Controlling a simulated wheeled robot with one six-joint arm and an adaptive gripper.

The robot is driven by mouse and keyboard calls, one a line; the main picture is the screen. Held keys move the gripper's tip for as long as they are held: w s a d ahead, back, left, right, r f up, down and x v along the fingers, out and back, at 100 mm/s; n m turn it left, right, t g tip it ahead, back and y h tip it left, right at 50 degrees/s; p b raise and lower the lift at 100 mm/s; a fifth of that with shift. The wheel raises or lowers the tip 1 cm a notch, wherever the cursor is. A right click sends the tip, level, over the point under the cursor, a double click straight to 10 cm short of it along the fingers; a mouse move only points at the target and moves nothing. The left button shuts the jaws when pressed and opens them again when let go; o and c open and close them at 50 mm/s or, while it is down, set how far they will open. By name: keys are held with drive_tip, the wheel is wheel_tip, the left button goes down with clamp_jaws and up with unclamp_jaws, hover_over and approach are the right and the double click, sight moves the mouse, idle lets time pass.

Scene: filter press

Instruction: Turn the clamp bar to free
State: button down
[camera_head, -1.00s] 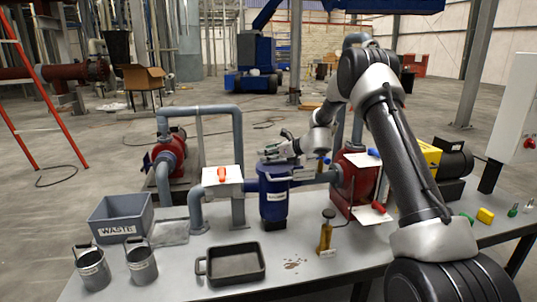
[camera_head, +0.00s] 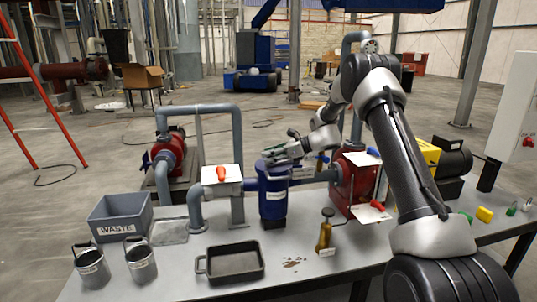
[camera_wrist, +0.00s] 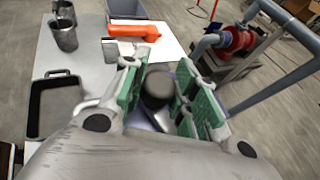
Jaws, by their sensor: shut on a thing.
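The blue filter housing (camera_head: 272,190) stands upright on the table in the head view, a white label on its front. My gripper (camera_head: 272,157) is low over its top, coming from the right. In the wrist view my gripper (camera_wrist: 158,88) has green-padded fingers on both sides of a dark, rounded piece (camera_wrist: 158,82). The jaws are shut on this piece, which I take to be the clamp bar's end. The rest of the bar is hidden behind my gripper, so its angle cannot be told.
An orange-red handle (camera_head: 222,173) lies on a white plate left of the housing, also in the wrist view (camera_wrist: 133,31). Grey pipes (camera_head: 238,130) rise behind it. Red pump (camera_head: 355,182) is right.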

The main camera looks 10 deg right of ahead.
drive_tip(key=s+n+g, duration=0.1)
drive_tip(key=s+d+n+g+y, duration=0.1)
drive_tip(key=s+n+g, duration=0.1)
drive_tip(key=shift+d+y, duration=0.3)
drive_tip(key=shift+s+d+n+g, duration=0.4)
drive_tip(key=shift+s+n+g, duration=0.2)
drive_tip(key=shift+g, duration=0.2)
drive_tip(key=shift+s+d+n+g, duration=0.45)
drive_tip(key=shift+n+g, duration=0.25)
drive_tip(key=shift+g, duration=0.1)
drive_tip(key=c, duration=1.1)
unclamp_jaws()
drive_tip(key=shift+d, duration=0.1)
drive_tip(key=v, duration=1.1)
drive_tip(key=shift+d+r, duration=0.15)
drive_tip(key=shift+d, duration=0.25)
